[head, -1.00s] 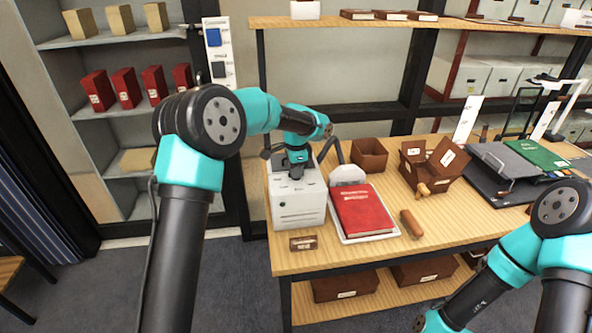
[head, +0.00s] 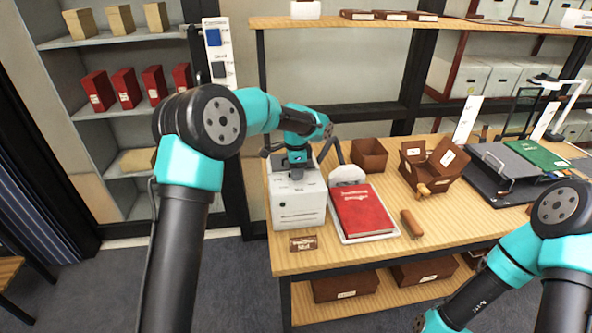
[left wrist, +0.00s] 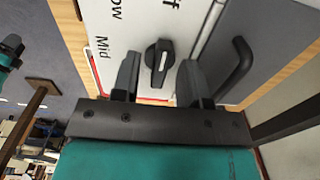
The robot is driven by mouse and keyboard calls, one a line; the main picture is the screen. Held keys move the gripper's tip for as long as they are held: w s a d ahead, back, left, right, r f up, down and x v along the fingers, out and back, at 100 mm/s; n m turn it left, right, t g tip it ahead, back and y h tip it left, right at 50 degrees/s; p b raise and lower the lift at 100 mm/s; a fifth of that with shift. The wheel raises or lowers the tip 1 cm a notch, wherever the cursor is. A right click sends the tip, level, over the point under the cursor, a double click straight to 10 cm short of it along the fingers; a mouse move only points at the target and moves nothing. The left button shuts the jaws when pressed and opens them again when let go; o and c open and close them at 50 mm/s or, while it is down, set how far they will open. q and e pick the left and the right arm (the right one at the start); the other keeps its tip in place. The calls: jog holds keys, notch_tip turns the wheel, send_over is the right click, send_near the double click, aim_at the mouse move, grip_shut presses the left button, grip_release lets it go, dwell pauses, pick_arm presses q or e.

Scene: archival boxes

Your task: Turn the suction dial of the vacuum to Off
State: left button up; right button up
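The vacuum (head: 298,210) is a white box at the table's left end. In the left wrist view its top face (left wrist: 212,48) carries a black dial (left wrist: 158,57) and the partly cut-off labels "ow", "Mid" and "ff". The dial's white line runs up and slightly right, roughly in line with "ff"; I cannot tell which end points. My left gripper (head: 297,174) is over the vacuum's top. In the left wrist view, the left gripper (left wrist: 158,68) is open, one finger on each side of the dial, with gaps showing. My right arm is at lower right; its fingers are out of view.
A black hose (head: 334,150) rises behind the vacuum. Right of it, a red book (head: 362,211) lies on a white tray (head: 372,238). A brown label block (head: 303,244) stands in front. A brown roll (head: 411,223) and brown boxes (head: 369,155) are further right.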

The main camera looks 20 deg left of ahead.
pick_arm(q)
jog(key=shift+r, duration=0.1)
notch_tip(320, 180, up, 17)
dwell(0.8)
jog(key=shift+r, duration=0.1)
